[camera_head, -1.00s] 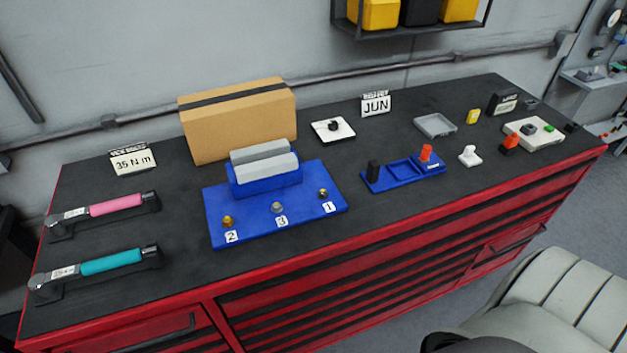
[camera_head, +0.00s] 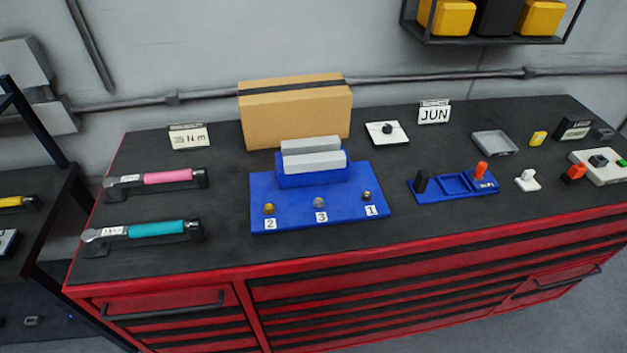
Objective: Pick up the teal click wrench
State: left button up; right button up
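The teal click wrench (camera_head: 155,230) lies on a black holder near the front left corner of the workbench top (camera_head: 230,255). Its teal grip points right and its metal head is at the left. A similar pink wrench (camera_head: 170,178) lies on its own holder just behind it. Neither of my grippers is in view.
A blue fixture (camera_head: 265,190) with numbered bolts stands right of the wrenches, before a cardboard box (camera_head: 297,117). A blue tray (camera_head: 455,186) is further right. A dark shelf (camera_head: 45,180) stands left of the bench.

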aim_at(94, 239)
jog(key=u, duration=1.3)
